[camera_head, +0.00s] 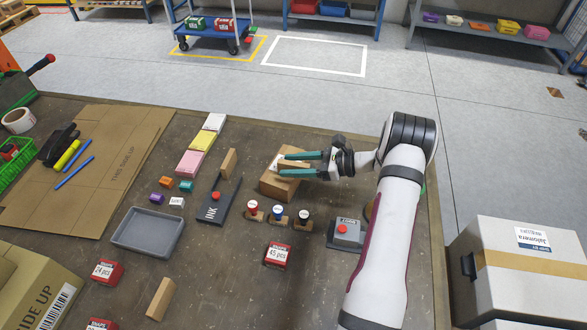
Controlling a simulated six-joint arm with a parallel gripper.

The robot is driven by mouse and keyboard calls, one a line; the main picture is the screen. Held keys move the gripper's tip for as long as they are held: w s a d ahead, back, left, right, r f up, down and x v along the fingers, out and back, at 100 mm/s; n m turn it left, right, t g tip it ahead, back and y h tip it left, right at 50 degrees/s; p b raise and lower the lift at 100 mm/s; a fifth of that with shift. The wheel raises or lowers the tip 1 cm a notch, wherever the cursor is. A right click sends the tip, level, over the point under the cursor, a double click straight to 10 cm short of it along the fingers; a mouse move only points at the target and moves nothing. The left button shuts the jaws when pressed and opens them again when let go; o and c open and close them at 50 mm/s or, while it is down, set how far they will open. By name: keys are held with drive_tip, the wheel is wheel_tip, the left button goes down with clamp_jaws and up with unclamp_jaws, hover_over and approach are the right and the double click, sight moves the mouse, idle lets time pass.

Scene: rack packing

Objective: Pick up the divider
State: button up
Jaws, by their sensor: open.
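My gripper (283,164) is open, its two teal fingers pointing left over a small brown cardboard box (279,186). A narrow tan piece (293,164), possibly the divider, shows between the fingers at the top of the box. I cannot tell whether the fingers touch it, and its lower part is hidden. Two similar tan blocks are apart from the gripper: one (229,162) by the dark ink pad (218,200), the other (160,299) at the front of the table.
Three stamps (277,214) stand in front of the box. A grey tray (148,232), red labelled boxes (277,255) and coloured note stacks (202,141) lie around the brown table (215,285). A grey device with a red button (346,234) is beside my arm.

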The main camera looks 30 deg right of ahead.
sight(287, 162)
clamp_jaws()
idle(0.3)
wheel_tip(287, 162, up, 4)
drive_tip(key=shift+d+r, duration=0.1)
drive_tip(key=shift+r, duration=0.1)
drive_tip(key=s+d+r, duration=0.6)
drive_tip(key=s, duration=0.3)
drive_tip(key=x, duration=0.5)
drive_tip(key=d+f+x, duration=0.1)
drive_tip(key=x, duration=0.4)
drive_tip(key=w+f+x, duration=0.1)
drive_tip(key=x, duration=0.3)
drive_tip(key=shift+w+d+f, duration=0.1)
drive_tip(key=shift+w, duration=0.15)
drive_tip(key=shift+w+f, duration=0.1)
drive_tip(key=shift+f, duration=1.9)
